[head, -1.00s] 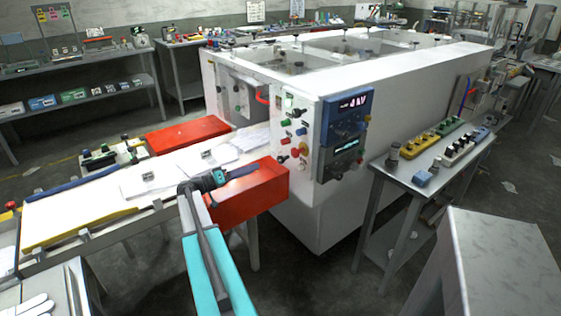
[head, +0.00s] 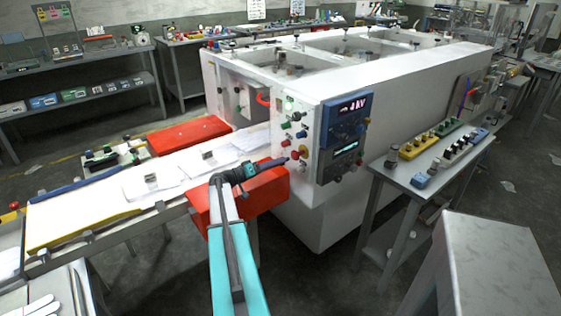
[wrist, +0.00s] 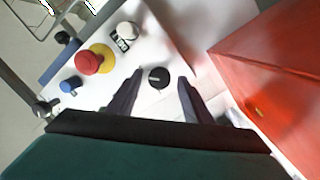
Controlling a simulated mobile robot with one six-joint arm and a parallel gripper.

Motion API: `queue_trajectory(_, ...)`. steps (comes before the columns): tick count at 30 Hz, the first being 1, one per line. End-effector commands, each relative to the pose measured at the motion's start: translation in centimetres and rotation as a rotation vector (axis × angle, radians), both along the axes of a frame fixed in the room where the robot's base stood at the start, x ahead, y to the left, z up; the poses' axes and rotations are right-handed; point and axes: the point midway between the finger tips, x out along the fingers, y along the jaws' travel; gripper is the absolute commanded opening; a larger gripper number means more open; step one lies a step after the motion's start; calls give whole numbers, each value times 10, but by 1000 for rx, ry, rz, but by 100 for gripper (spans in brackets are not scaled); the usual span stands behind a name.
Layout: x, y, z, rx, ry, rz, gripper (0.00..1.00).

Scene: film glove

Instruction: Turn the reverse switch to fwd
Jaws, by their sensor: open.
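A round black knob (wrist: 159,77) with a small pale mark sits on the white panel in the wrist view. It is probably the reverse switch, but I can read no fwd or reverse lettering. My gripper (wrist: 161,84) is open, with one dark finger on each side of the knob in the picture. I see no contact, and the gap to the panel is hard to judge. In the head view my gripper (head: 284,160) points at the lower left of the machine's control panel (head: 312,110), where the knob cannot be told apart.
Near the knob are a red mushroom button (wrist: 89,62) on a yellow base, a blue button (wrist: 69,85) and a white knob (wrist: 127,32). A red box (head: 262,190) lies beneath my gripper. A grey side table (head: 405,172) with switch boxes stands right of the machine.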

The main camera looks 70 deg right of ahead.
Motion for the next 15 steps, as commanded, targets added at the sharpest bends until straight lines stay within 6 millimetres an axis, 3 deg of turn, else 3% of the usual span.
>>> queue_trajectory(6,-13,-16,1,1,0,-1,46)
queue_trajectory(15,-17,-19,0,1,0,-1,46)
